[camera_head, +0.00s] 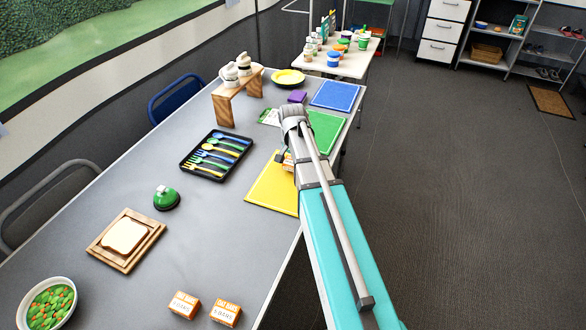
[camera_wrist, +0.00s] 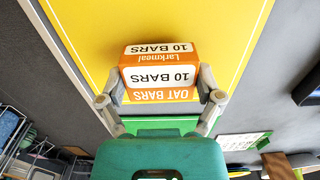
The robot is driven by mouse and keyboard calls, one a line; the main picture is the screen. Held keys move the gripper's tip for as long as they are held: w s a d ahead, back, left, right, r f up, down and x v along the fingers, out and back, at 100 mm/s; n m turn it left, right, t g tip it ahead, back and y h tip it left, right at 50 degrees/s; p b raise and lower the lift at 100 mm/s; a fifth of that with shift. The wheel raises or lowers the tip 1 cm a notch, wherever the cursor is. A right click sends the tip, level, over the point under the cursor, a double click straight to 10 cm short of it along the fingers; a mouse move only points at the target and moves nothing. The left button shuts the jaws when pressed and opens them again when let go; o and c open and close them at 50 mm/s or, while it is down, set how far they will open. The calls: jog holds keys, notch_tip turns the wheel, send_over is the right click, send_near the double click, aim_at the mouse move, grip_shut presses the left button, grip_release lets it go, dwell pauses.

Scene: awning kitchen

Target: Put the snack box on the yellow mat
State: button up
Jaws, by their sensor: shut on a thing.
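An orange and white snack box (camera_wrist: 160,72), marked "Oat Bars" and "10 Bars", sits between the two fingers of my gripper (camera_wrist: 161,88), which is shut on it. In the head view a small part of this box (camera_head: 288,161) shows beside my arm, which hides the rest. The yellow mat (camera_head: 270,190) lies at the table's right edge; the box is over its far part. In the wrist view the yellow mat (camera_wrist: 230,25) fills the area behind the box. I cannot tell whether the box touches the mat.
Two similar orange boxes (camera_head: 184,304) (camera_head: 226,313) stand at the table's near end. A black cutlery tray (camera_head: 187,166) lies left of the yellow mat. A green mat (camera_head: 325,130) and a blue mat (camera_head: 335,95) lie beyond it. A green bell-like thing (camera_head: 166,198) stands further left.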

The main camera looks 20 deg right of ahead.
jog(key=shift+f, duration=0.5)
jog(key=shift+f+b, duration=0.2)
jog(key=shift+b, duration=0.2)
jog(key=o, duration=0.9)
jog(key=shift+r, duration=0.1)
jog(key=shift+r, duration=0.15)
notch_tip(320, 180, up, 12)
jog(key=p, duration=1.2)
jog(key=s+a+n, duration=0.3)
jog(key=s+a, duration=0.1)
jog(key=s, duration=0.1)
jog(key=s+a+n, duration=0.3)
jog(key=s+a, duration=0.1)
jog(key=a, duration=0.1)
jog(key=s+a+n, duration=0.3)
jog(key=s+a, duration=0.1)
jog(key=s, duration=0.1)
jog(key=shift+s+a, duration=0.35)
